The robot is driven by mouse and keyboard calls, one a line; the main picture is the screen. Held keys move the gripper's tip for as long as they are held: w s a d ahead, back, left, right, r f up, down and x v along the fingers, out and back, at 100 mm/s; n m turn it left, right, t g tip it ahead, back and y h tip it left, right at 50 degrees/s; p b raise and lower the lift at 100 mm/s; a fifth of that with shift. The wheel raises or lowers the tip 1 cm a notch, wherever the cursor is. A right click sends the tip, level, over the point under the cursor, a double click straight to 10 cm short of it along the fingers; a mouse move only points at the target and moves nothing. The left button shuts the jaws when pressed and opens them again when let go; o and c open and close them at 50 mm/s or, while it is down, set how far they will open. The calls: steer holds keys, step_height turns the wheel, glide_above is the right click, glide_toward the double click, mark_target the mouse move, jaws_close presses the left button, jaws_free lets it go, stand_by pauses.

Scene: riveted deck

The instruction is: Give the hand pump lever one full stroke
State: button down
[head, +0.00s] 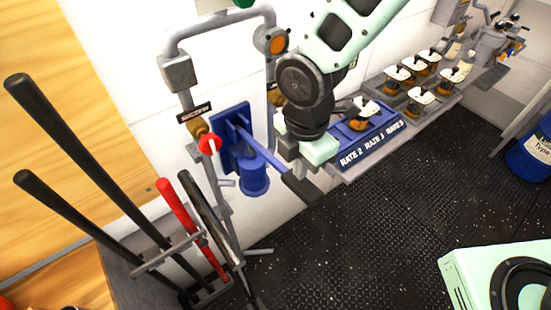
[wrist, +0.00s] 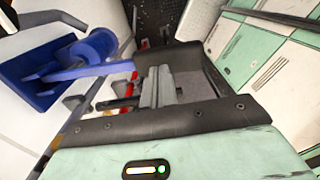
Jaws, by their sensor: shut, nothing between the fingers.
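The blue hand pump (head: 254,172) is fixed to the wall left of centre in the head view. It also shows at the left of the wrist view (wrist: 88,50). Its blue lever (head: 262,148) slopes down and out to the right and ends in a black grip (head: 301,188). In the wrist view the black grip (wrist: 168,54) lies just past the fingertips. My gripper (head: 297,168) is shut and empty, right at the grip end of the lever; its grey fingers show in the wrist view (wrist: 158,88). I cannot tell whether they touch the grip.
Grey pipework (head: 178,73) with a red-handled valve (head: 209,144) runs beside the pump. A rack holding long black bars and a red bar (head: 190,222) stands at lower left. A bench marked with rates (head: 371,145) lies right. A blue drum (head: 531,156) stands far right. The floor (head: 370,235) is mostly clear.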

step_height(320, 180, down, 12)
steer(key=b, duration=0.9)
step_height(320, 180, up, 12)
steer(key=p, duration=1.1)
step_height(320, 180, up, 5)
steer(key=p, duration=0.4)
steer(key=shift+r+p, duration=0.1)
steer(key=shift+p, duration=0.25)
stand_by(0.4)
